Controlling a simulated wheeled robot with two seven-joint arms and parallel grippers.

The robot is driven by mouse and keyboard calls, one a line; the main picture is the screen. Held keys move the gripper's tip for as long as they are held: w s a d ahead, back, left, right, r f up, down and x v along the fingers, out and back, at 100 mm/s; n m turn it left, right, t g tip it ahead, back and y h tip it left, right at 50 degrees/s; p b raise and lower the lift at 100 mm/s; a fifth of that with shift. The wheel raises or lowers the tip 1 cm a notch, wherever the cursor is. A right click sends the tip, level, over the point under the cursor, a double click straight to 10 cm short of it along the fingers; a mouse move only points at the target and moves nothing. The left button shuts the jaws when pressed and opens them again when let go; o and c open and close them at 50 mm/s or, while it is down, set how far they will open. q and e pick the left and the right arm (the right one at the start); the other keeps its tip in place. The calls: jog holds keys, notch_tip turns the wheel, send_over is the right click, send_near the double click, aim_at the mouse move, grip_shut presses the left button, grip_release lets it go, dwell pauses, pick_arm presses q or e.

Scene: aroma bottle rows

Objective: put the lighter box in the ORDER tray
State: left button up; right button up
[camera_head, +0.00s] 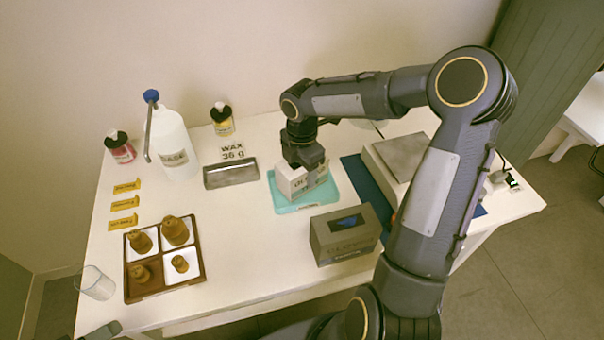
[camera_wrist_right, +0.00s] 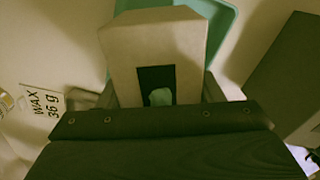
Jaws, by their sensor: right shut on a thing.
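My right gripper (camera_head: 305,163) is shut on a small white box (camera_head: 291,184) with dark lettering, only partly readable. The box is at a teal tray (camera_head: 283,208), over its middle; I cannot tell whether it touches the tray floor. In the right wrist view the box (camera_wrist_right: 180,32) sits between the fingers, with a dark opening in its near face, and the teal tray (camera_wrist_right: 232,20) shows behind it. No ORDER label is readable. A dark grey piece at the bottom left edge may be my left gripper (camera_head: 103,330); its jaws cannot be made out.
A grey box (camera_head: 329,253) stands in front of the teal tray. A scale-like device (camera_head: 402,155) on a blue mat is right of it. A metal block (camera_head: 231,176), a white jug (camera_head: 176,150), bottles, a brown divided tray (camera_head: 191,291) and a glass (camera_head: 96,284) are left.

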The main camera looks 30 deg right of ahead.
jog(key=shift+f, duration=0.9)
jog(key=shift+f, duration=0.1)
jog(key=o, duration=0.7)
jog(key=shift+f, duration=0.15)
jog(key=o, duration=0.5)
